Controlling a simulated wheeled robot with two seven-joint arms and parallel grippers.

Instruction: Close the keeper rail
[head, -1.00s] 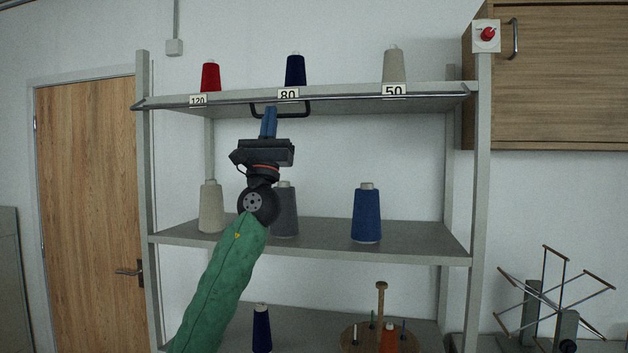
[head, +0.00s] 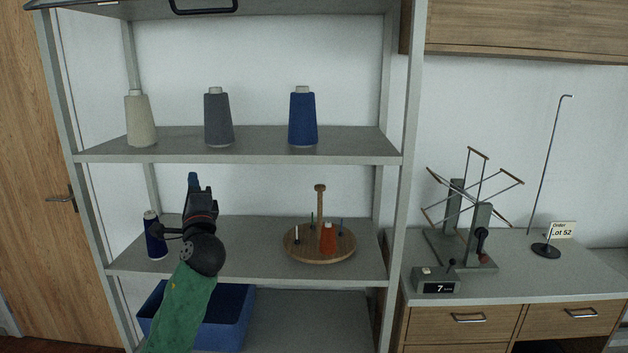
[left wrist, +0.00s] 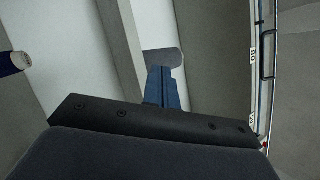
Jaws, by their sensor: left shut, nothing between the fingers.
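The keeper rail (head: 70,3) runs along the front of the top shelf, mostly cut off by the top of the head view. Its dark handle (head: 206,10) shows at the top edge. The handle also shows in the left wrist view (left wrist: 268,52), at the right, next to the number labels. My left gripper (head: 193,178) is shut and empty, its blue fingers pointing up, apart from the handle and well below it. In the left wrist view the shut fingers (left wrist: 164,88) overlap the grey cone. My right gripper is not in view.
Cream (head: 140,119), grey (head: 218,118) and blue (head: 302,117) cones stand on the middle shelf. A navy cone (head: 154,236) and a round wooden stand (head: 320,246) are on the lower shelf. A blue bin (head: 232,325) sits below. A winder (head: 470,215) stands on the right counter.

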